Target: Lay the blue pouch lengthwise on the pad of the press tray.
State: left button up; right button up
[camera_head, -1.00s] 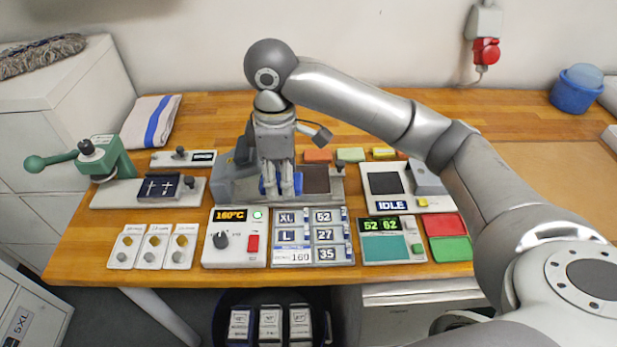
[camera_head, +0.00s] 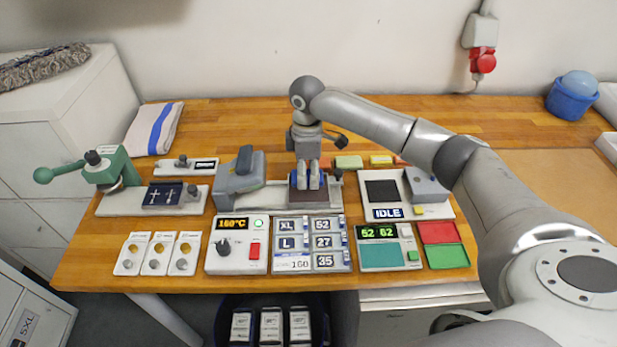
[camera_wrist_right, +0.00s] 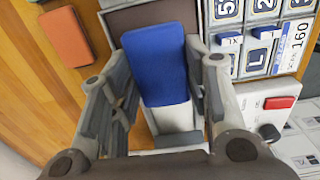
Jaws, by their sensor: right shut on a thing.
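My right gripper (camera_head: 308,186) is shut on the blue pouch (camera_wrist_right: 158,62) and is over the press tray. In the head view, only small blue parts of the pouch (camera_head: 294,180) show beside the fingers. In the wrist view, the pouch lies between the fingers, its long side running nearly along the brown pad (camera_wrist_right: 120,22). In the head view, the pad (camera_head: 312,195) shows in front of the fingers. I cannot tell whether the pouch touches the pad. My left gripper is not in view.
The grey press head (camera_head: 240,172) stands left of the tray. A control box reading 160°C (camera_head: 236,260) and a size panel (camera_head: 306,260) are in front. A device marked IDLE (camera_head: 388,212) is to the right. Coloured blocks, including an orange one (camera_wrist_right: 66,38), lie behind the tray.

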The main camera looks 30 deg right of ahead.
aim_at(309, 175)
notch_tip(309, 175, down, 3)
jog(key=shift+d+p, duration=0.15)
jog(key=shift+p, duration=0.7)
jog(key=shift+f, duration=0.2)
jog(key=o, duration=1.1)
jog(key=shift+f, duration=0.1)
notch_tip(309, 175, up, 11)
jog(key=b, duration=0.3)
jog(key=shift+w, duration=0.1)
jog(key=shift+r, duration=0.65)
